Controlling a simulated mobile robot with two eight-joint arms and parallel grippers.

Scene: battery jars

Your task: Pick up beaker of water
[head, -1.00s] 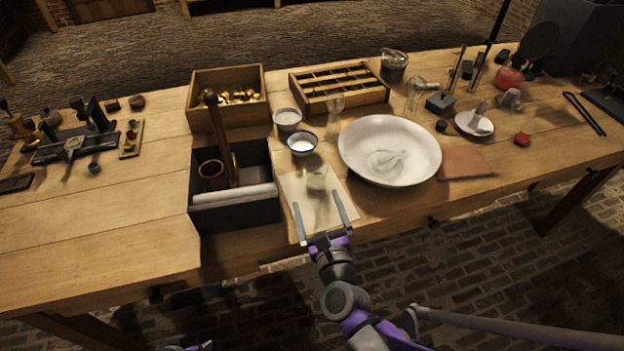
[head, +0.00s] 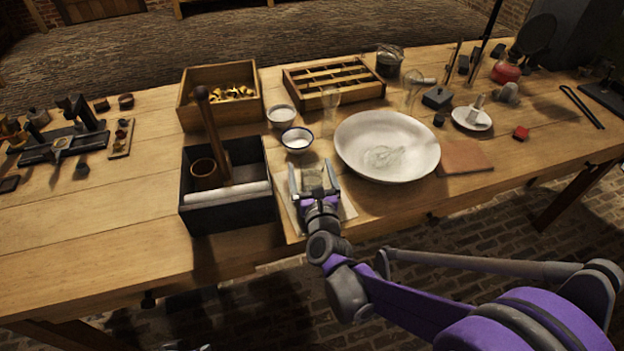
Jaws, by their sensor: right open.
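A small clear glass beaker (head: 312,178) stands upright on a pale sheet (head: 345,205) near the table's front edge. The water level in it is too small to make out. My right gripper (head: 312,174) is open, with one finger to the left of the beaker and one to the right. I cannot tell whether either finger touches the glass. The gripper's palm hides part of the sheet. My left gripper is not in view.
A dark box (head: 232,214) with a brown-handled tool stands close on the left. A white basin (head: 352,150) is close on the right. Two small bowls, one with white contents (head: 297,140), and a thin glass (head: 331,98) stand behind. Bare tabletop (head: 110,215) lies far left.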

